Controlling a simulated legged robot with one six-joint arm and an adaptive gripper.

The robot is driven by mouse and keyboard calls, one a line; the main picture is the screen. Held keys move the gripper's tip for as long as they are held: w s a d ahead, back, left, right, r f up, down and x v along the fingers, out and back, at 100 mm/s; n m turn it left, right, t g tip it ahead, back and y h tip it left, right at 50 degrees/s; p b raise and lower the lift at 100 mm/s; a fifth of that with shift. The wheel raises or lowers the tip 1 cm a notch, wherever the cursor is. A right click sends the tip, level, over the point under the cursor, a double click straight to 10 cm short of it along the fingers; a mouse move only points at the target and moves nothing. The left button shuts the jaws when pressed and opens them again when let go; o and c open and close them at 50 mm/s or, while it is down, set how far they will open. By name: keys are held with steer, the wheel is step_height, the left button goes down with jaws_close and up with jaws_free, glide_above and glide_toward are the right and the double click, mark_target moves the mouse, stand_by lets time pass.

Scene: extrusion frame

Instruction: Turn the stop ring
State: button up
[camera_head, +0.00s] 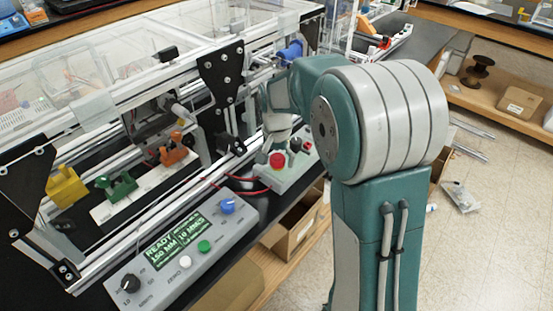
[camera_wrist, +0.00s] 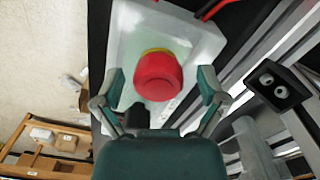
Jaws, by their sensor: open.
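A red round stop knob (camera_wrist: 158,78) stands on a pale control box (camera_wrist: 135,35), with part of a yellow ring (camera_wrist: 156,50) showing behind it. The knob also shows in the head view (camera_head: 277,160), on its box by the edge of the black bench. My gripper (camera_wrist: 160,86) is open, with one teal fingertip to the left of the knob and one to the right. Visible gaps separate both fingertips from the knob in the wrist view. How far they reach along its height I cannot tell. In the head view my arm hides most of the gripper.
A black part (camera_wrist: 137,117) sits on the box close to the left finger. Red cables (camera_head: 238,185) run from the box. A grey control panel (camera_head: 185,250) with a lit display lies nearer. The aluminium frame (camera_head: 130,200) with clear covers stands to the left. Open floor lies right.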

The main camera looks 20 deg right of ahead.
mark_target(276, 157)
steer(key=shift+r, duration=0.1)
step_height(276, 157, up, 12)
stand_by(0.5)
steer(key=shift+w, duration=0.1)
steer(key=s+r+n+t, duration=0.1)
steer(key=s+n+t, duration=0.4)
steer(key=s, duration=1.9)
steer(key=shift+s+d+n+t, duration=0.2)
steer(key=shift+n+t, duration=0.1)
steer(key=shift+n, duration=0.5)
